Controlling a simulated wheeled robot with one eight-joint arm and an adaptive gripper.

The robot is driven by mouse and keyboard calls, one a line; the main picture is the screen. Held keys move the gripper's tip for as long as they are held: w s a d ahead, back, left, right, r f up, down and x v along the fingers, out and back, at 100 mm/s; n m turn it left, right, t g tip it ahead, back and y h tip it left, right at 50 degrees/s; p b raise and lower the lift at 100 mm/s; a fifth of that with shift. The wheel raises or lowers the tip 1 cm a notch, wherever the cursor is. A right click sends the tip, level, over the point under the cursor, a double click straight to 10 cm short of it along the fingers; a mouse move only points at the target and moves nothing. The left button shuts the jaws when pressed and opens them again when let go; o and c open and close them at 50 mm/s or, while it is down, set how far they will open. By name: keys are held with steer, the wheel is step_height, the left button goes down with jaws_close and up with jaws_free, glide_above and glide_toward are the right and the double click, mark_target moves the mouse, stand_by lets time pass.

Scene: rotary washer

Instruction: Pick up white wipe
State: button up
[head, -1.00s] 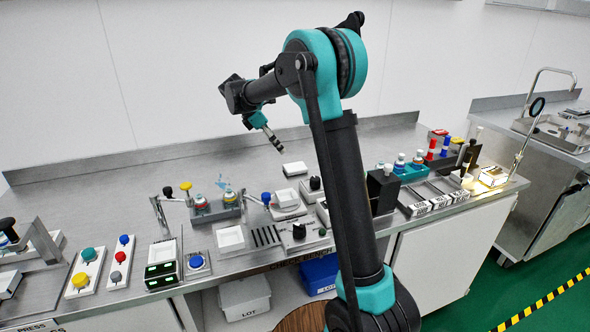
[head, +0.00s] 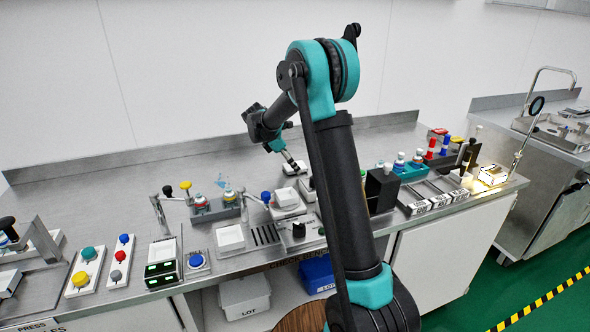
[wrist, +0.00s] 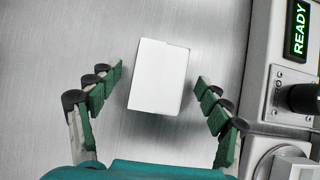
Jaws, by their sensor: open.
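The white wipe (wrist: 158,76) is a small white block-like pad lying on the bare steel bench. In the wrist view it sits centrally, just ahead of and between the two fingers, with a gap on each side. My gripper (wrist: 158,92) is open and empty, its green-padded fingers spread wide. In the head view the wipe (head: 294,168) shows just below my gripper (head: 291,160), which points down at it. From these views I cannot tell the exact height of the fingertips above the bench.
A device with a green READY display (wrist: 299,30) and a black knob (wrist: 304,98) stands close to the right finger. A white square tray (head: 230,237) and slotted plate are in front. Bottles in a teal holder (head: 410,169) stand to the right. The bench behind left is clear.

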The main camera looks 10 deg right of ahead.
steer(key=c, duration=1)
step_height(320, 180, up, 20)
stand_by(0.3)
